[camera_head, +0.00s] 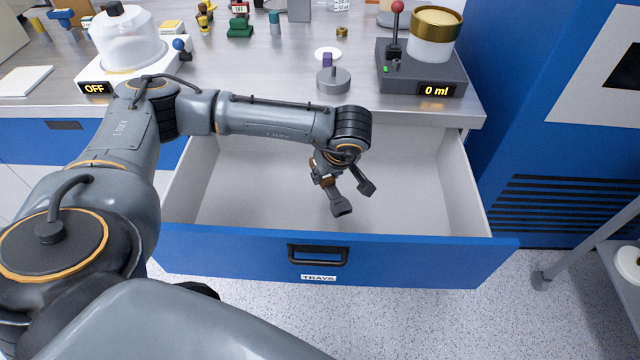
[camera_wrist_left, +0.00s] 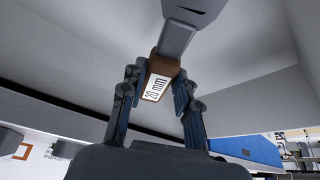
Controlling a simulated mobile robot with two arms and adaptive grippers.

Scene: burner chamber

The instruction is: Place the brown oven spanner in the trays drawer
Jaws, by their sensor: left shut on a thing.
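The trays drawer (camera_head: 420,255) is pulled open, with a blue front, a black handle and a "TRAYS" label. Its pale interior looks empty. My left gripper (camera_head: 345,183) is inside the outline of the drawer opening, pointing down. It is shut on the brown oven spanner (camera_head: 328,182). In the left wrist view, the spanner (camera_wrist_left: 176,44) has a brown grip labelled "20 mm" between the fingers and a grey metal shank reaching away from them. The height of its end above the drawer floor is hard to tell. My right gripper is out of view.
The steel worktop (camera_head: 270,70) sits behind and above the drawer. It holds a white device marked "OFF" (camera_head: 130,60), a dark device marked "0 ml" (camera_head: 425,75) and a round grey weight (camera_head: 333,79). A blue cabinet (camera_head: 540,100) stands right of the drawer.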

